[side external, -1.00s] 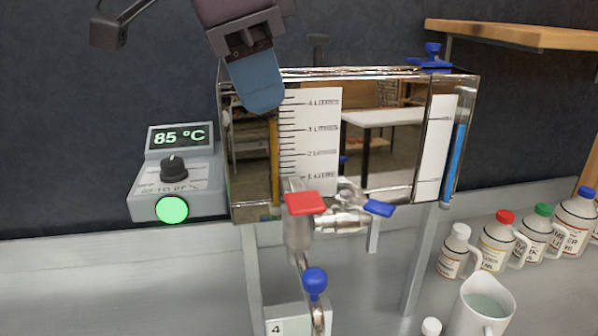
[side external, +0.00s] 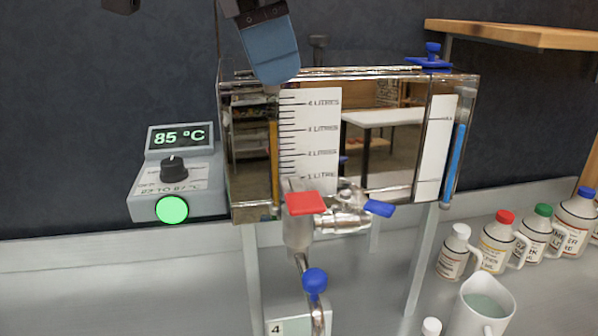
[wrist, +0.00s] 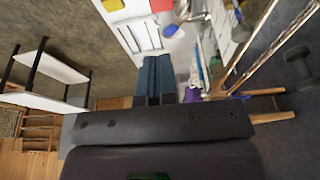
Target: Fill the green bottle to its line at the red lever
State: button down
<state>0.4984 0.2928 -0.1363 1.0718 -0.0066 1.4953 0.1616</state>
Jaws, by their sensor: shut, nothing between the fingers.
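The red lever (side external: 305,203) sits on a steel tap at the lower front of the evaporator tank. A bottle with a green cap (side external: 537,238) stands on the bench at the right, in a row between a red-capped bottle (side external: 497,246) and a blue-capped one (side external: 575,225). Its fill line is too small to make out. My gripper (side external: 276,80) is shut and empty, with its blue fingers pointing down at the tank's upper left, above the red lever. Its closed fingers also show in the wrist view (wrist: 153,60).
A blue lever (side external: 379,208) is right of the red one, and a blue knob (side external: 315,281) is below. A control box (side external: 175,185) reading 85 °C stands left of the tank (side external: 385,150). A white-capped bottle (side external: 454,254) and a pitcher (side external: 482,308) are at right.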

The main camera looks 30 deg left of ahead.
send_near(301, 209)
jog(key=w+f, duration=0.1)
jog(key=f, duration=0.2)
jog(key=w+d+f, duration=0.1)
jog(key=f, duration=0.1)
jog(key=shift+w, duration=0.35)
jog(key=shift+f, duration=0.75)
jog(key=shift+d, duration=0.1)
jog(key=shift+s+d+f+t+y, duration=0.15)
jog(key=shift+s+f+t+y, duration=0.05)
jog(key=shift+f+t+y, duration=0.25)
jog(key=shift+s+d+f+t+y, duration=0.15)
jog(key=shift+f+t+y, duration=0.25)
jog(key=shift+t, duration=0.15)
jog(key=shift+f+m+t+y, duration=0.3)
jog(key=shift+f+t+y, duration=0.2)
jog(key=shift+f, duration=0.1)
dwell(4.5)
